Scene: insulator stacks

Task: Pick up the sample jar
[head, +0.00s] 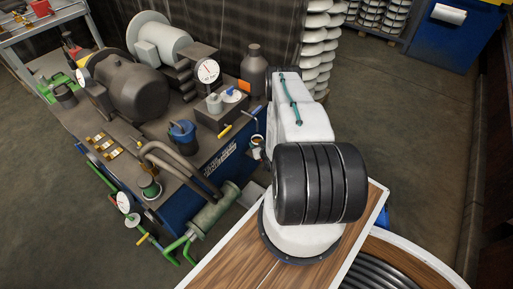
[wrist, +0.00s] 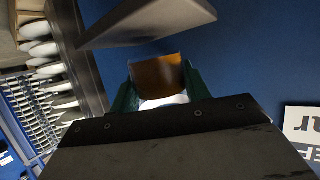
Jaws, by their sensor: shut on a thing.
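The sample jar (wrist: 158,74), amber-brown with a white part below it, sits between the green fingers of my gripper (wrist: 158,88) in the wrist view. The fingers are shut on its two sides. In the head view, the jar (head: 257,141) shows small at the right side of the blue machine bench, beside my white arm. My arm hides most of the gripper there. The jar is clear of the bench top, in front of the blue side panel that fills the wrist view.
The machine bench (head: 165,112) is crowded with a dark motor, pipes, a blue pot (head: 182,133) and a dial gauge (head: 207,70). A dark bottle (head: 254,68) stands at its back right corner. White insulator stacks (head: 317,40) stand behind. Open floor lies to the right.

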